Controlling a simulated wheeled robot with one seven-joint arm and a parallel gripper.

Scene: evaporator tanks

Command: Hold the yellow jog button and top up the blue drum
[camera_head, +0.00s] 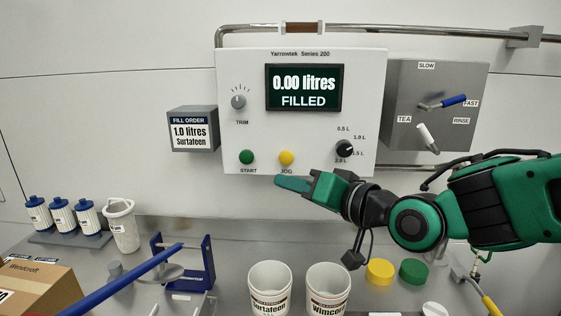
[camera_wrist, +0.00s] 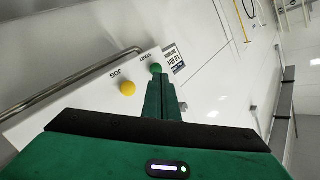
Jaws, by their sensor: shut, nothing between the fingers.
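The yellow JOG button (camera_head: 286,158) is on the lower part of a white panel (camera_head: 255,120), right of the green START button (camera_head: 247,157). My gripper (camera_head: 278,182) is shut and empty, its tips just below the JOG button in the head view. In the wrist view, the shut fingers (camera_wrist: 157,78) line up with the green button (camera_wrist: 156,68), and the yellow button (camera_wrist: 127,88) shows to their left. I cannot tell the gap to the panel. The display (camera_head: 303,87) reads 0.00 litres FILLED. I cannot make out a blue drum in either view.
A fill order sign (camera_head: 192,130) reads 1.0 litres Surtateen. A grey box (camera_head: 400,80) carries blue and white levers. Blue-capped cartridges (camera_head: 62,216) and a long blue bar (camera_head: 120,280) are at left.

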